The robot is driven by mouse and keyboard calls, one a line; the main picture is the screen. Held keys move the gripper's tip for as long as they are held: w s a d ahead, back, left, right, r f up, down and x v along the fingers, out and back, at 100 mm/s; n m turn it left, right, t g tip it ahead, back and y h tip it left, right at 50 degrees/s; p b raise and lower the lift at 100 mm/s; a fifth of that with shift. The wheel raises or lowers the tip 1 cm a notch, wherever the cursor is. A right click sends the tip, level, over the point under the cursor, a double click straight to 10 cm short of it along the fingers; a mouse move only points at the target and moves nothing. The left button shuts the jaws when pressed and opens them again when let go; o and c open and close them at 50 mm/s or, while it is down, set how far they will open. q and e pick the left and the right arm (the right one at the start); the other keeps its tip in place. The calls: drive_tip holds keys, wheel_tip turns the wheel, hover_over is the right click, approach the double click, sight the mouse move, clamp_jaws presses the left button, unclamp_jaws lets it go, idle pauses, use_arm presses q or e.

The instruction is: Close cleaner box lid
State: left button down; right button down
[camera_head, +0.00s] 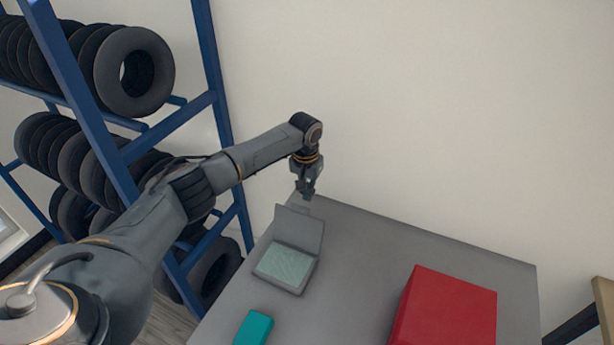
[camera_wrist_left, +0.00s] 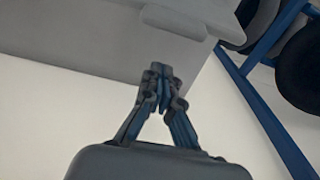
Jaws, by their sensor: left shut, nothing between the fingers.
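The cleaner box (camera_head: 290,266) is a small flat grey box on the grey table, with a pale green surface inside. Its lid (camera_head: 299,229) is open and stands up, leaning back at the box's far side. My left gripper (camera_head: 308,194) is shut and empty, pointing down just behind the lid's upper edge. In the left wrist view the gripper (camera_wrist_left: 158,70) shows with its fingers together, and part of a grey lid (camera_wrist_left: 178,18) lies ahead of it. I cannot tell whether the fingertips touch the lid. My right gripper is not in view.
The grey table (camera_head: 360,255) has a teal block (camera_head: 254,328) at the front left and a large red box (camera_head: 447,308) at the front right. A blue rack (camera_head: 90,110) with several black tyres stands at the left. A plain wall is behind.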

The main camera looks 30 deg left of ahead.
use_arm(q)
drive_tip(key=s+p, duration=0.1)
drive_tip(key=s, duration=0.1)
drive_tip(key=s+r+p, duration=0.1)
drive_tip(key=s, duration=0.1)
drive_tip(key=shift+d+r, duration=0.15)
drive_tip(key=shift+r, duration=0.05)
drive_tip(key=shift+w, duration=0.1)
